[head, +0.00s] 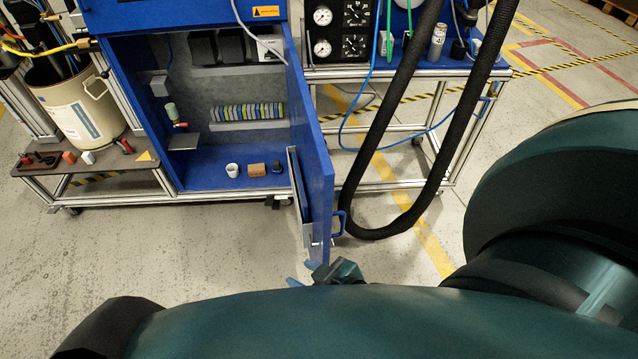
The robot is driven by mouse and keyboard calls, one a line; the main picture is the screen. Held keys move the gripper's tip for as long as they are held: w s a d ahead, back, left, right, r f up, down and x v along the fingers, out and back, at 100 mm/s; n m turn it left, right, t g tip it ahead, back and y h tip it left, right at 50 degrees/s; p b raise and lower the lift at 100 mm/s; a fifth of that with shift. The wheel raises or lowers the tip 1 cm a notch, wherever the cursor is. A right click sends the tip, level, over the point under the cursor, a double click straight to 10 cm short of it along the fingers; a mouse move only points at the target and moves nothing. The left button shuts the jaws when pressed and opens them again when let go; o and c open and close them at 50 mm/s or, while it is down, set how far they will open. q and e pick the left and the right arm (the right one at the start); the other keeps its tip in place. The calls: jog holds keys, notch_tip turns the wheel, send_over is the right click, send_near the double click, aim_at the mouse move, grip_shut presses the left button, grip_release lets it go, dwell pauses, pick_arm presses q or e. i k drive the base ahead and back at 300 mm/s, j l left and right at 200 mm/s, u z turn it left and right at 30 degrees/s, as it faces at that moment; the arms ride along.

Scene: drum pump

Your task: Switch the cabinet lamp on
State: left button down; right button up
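The blue cabinet (122,101) stands open at the upper left, its door (318,165) swung out toward me with a blue handle (341,223) on it. Inside on the left wall are a small grey box (160,86) and a pale green bulb-like part (171,110) with a red piece below it. I cannot tell which part is the lamp or its switch, or whether it is lit. My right gripper (302,274) is below the door's lower end, outside the cabinet. Its two blue fingertips look apart with nothing between them. My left gripper is not visible.
A white cup (232,171), a brown block (257,170) and a small dark item (277,167) stand on the cabinet floor. A black hose (394,150) hangs right of the door. A beige drum (80,110) stands at left. Floor before the cabinet is clear.

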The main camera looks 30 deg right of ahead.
aim_at(269, 54)
jog(key=l, duration=1.85)
jog(key=k+j+z, duration=0.45)
jog(key=k+j, duration=0.4)
jog(key=i+j, duration=0.15)
jog(key=i, duration=0.65)
jog(key=k+j+z, duration=0.1)
jog(key=j, duration=0.35)
jog(key=j+z, duration=0.1)
jog(key=j, duration=0.35)
jog(key=k+j+z, duration=0.1)
jog(key=j, duration=0.35)
jog(key=k, duration=0.1)
